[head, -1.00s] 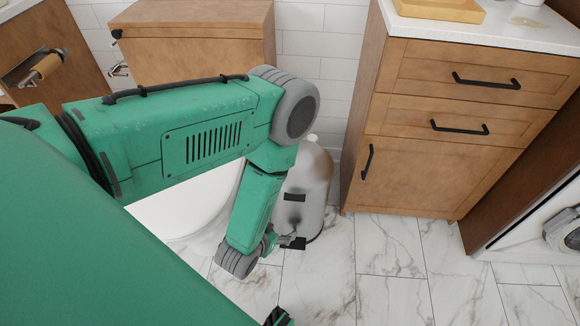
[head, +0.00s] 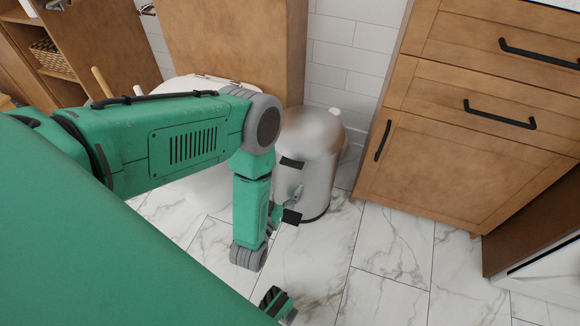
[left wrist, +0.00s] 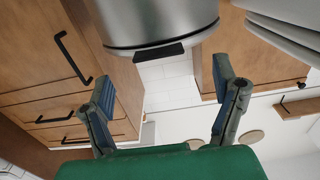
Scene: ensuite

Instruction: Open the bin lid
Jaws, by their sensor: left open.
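The bin (head: 318,185) is a brushed metal cylinder standing on the tiled floor, left of the wooden cabinet. Its domed lid (head: 312,130) looks closed, with a black tab (head: 292,162) at the front rim. My left gripper (head: 286,205) is low in front of the bin, partly hidden by my forearm. In the left wrist view it is open and empty, its fingers (left wrist: 166,100) apart below the bin (left wrist: 160,20) and a black tab (left wrist: 158,55). Contact is not clear. My right gripper is not identifiable.
The wooden cabinet (head: 470,130) with black handles stands close to the bin's right. A white toilet (head: 205,185) is behind my left arm, left of the bin. The marble floor (head: 385,255) in front of the cabinet is clear.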

